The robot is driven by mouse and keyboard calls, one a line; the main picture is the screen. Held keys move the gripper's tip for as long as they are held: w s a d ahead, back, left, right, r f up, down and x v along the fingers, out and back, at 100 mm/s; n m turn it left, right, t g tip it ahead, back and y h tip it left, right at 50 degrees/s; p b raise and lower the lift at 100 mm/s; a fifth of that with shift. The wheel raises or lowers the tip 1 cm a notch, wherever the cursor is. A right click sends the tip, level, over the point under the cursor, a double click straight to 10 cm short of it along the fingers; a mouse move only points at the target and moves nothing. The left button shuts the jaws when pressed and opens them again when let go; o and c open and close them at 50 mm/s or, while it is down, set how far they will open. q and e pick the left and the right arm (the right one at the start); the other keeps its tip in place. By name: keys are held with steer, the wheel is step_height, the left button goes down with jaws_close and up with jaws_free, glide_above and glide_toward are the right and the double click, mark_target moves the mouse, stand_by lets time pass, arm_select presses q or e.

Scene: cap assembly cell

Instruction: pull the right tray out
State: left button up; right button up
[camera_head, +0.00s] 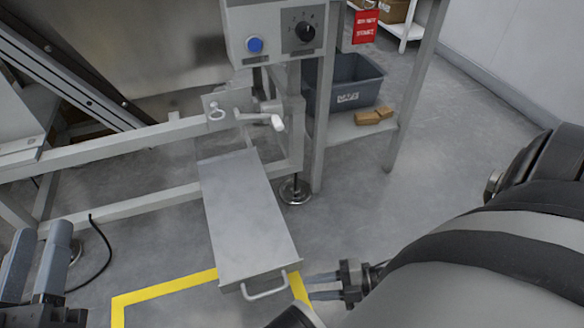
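The tray (243,212) is a long flat grey metal one. It sticks out from under the machine frame towards me, with its front end over the yellow floor marking. A pale U-shaped handle (266,291) is on its front face. My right gripper (308,287) is just right of the handle, its two fingers apart and pointing left towards it. No contact with the handle shows. My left gripper (41,236) is at the lower left edge, open and empty, away from the tray.
The machine's control box (275,30) has a blue button and a black knob. A dark grey bin (345,82) and brown blocks (374,116) are on a low shelf behind. A frame leg with a round foot (295,191) stands right of the tray. Yellow tape (160,288) marks the floor.

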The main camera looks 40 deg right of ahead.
arm_select(q)
steer(key=shift+s+d+f+n+g, duration=0.1)
steer(key=shift+s+f+n+g, duration=0.05)
steer(key=shift+f+n+g, duration=0.2)
arm_select(e)
steer(key=shift+v, duration=2.35)
steer(key=shift+w+a, duration=0.1)
steer(key=shift+w, duration=0.05)
